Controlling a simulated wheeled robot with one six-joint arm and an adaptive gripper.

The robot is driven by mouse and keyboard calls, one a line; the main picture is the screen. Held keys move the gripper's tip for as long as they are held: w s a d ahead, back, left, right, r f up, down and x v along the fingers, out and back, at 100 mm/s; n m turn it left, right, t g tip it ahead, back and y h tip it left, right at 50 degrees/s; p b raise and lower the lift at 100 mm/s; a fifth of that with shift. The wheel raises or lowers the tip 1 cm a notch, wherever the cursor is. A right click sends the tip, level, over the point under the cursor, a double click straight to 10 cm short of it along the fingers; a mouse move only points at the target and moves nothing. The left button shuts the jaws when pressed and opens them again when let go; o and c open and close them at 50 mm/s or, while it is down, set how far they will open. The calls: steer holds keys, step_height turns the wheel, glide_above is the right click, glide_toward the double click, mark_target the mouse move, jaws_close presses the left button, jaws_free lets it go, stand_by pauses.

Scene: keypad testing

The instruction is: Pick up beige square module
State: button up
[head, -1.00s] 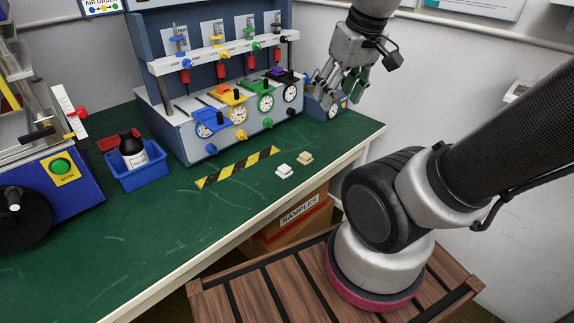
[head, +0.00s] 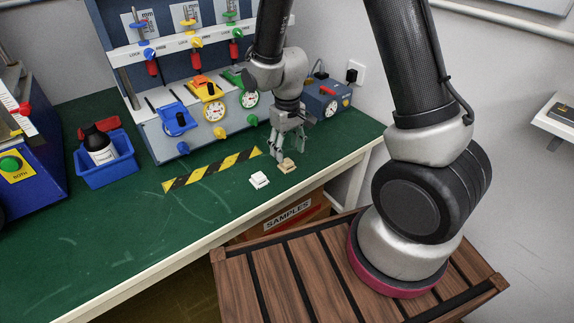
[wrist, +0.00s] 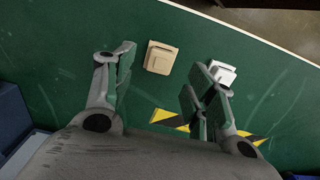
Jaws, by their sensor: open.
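The beige square module (head: 287,166) lies on the green bench top near its front edge. It also shows in the wrist view (wrist: 160,58), ahead of and between my open fingers, with bare bench around it. My gripper (head: 288,148) points down just above and behind the beige module, open and empty. In the wrist view my gripper (wrist: 158,78) has one finger to each side of the module's line. A white square module (head: 259,180) lies left of the beige one; in the wrist view the white module (wrist: 222,72) is partly hidden behind my right finger.
A yellow-black striped strip (head: 212,170) lies behind the modules. A panel with coloured valves and gauges (head: 205,118) stands at the back, with a small blue box (head: 326,98) to its right. A blue bin (head: 104,158) holds a dark bottle. The bench's middle front is clear.

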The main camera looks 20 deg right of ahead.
mark_target(287, 161)
step_height(287, 161, down, 5)
steer(key=shift+w, duration=0.1)
steer(key=c, duration=1.1)
